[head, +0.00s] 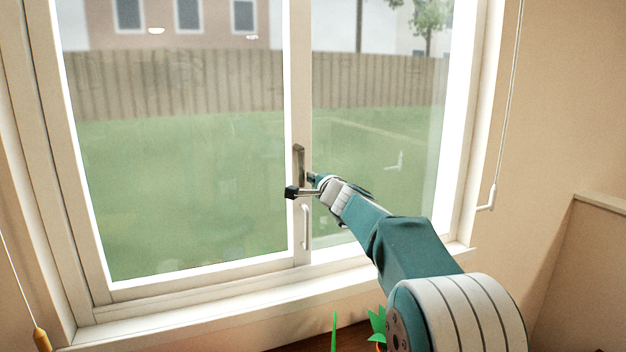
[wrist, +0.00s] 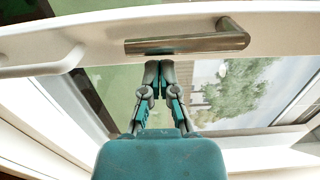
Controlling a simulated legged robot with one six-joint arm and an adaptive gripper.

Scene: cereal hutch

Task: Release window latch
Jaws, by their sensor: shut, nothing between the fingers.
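The window latch is a metal handle (head: 299,165) on the window's middle upright in the head view. In the wrist view the latch (wrist: 190,43) is a shiny bar lying across the top of the picture, with its bent end at the right. My gripper (wrist: 158,66) is shut and empty, with its fingertips just below the bar in the wrist picture. I cannot tell whether they touch it. In the head view my gripper (head: 312,178) is beside the latch, on its right, and its fingers are partly hidden by my wrist parts.
A white pull handle (head: 305,227) is below the latch on the middle upright. The window sill (head: 200,320) runs along the bottom. A blind cord (head: 492,195) hangs at the right, and another cord with a wooden end (head: 41,340) hangs at the left. Green leaves (head: 377,324) show near my arm.

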